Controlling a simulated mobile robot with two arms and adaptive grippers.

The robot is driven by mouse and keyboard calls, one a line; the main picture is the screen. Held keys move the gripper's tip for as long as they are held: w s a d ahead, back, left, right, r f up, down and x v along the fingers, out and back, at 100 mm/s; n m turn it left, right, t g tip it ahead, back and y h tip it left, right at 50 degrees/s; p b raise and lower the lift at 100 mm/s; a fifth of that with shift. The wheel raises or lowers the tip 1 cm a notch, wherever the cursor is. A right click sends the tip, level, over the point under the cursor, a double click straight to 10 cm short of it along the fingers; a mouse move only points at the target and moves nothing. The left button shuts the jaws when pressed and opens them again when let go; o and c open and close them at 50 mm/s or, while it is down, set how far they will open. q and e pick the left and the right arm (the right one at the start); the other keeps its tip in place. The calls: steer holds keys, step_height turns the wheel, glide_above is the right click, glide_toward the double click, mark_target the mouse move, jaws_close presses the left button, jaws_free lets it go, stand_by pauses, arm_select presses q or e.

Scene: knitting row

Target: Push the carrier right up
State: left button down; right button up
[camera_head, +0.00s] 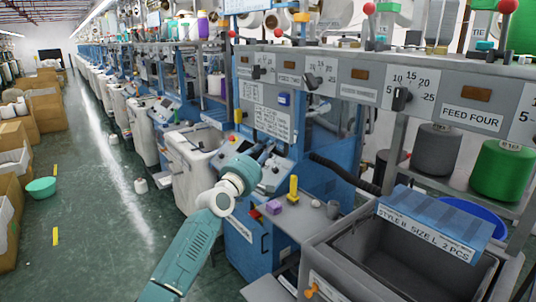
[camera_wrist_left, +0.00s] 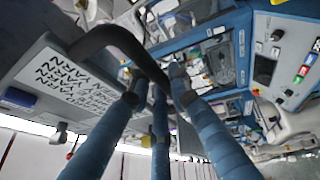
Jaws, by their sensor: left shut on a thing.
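My left gripper (camera_head: 266,152) reaches in among the parts of the blue machine, beside its grey control panel (camera_head: 272,176). In the left wrist view its blue fingers (camera_wrist_left: 155,84) close together around the end of a dark curved bar (camera_wrist_left: 112,36). The fingers hide the tip of the bar. I cannot tell for sure whether this bar belongs to the carrier, and no part is marked as the carrier. A sign with the word YARN (camera_wrist_left: 62,82) is on the machine beside the fingers. My right gripper is not in view.
A black hose (camera_head: 345,174) hangs right of my gripper. A yellow part (camera_head: 293,188) and purple block (camera_head: 273,207) sit on a shelf. The aisle floor (camera_head: 105,215) is open.

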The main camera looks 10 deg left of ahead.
arm_select(q)
steer(key=shift+r, duration=0.6)
steer(key=shift+a+r, duration=0.1)
steer(key=shift+r, duration=0.05)
steer(key=c, duration=1.6)
jaws_free()
steer(key=shift+o, duration=0.2)
steer(key=shift+f, duration=0.25)
steer(key=v, duration=1.2)
steer(key=shift+r, duration=0.15)
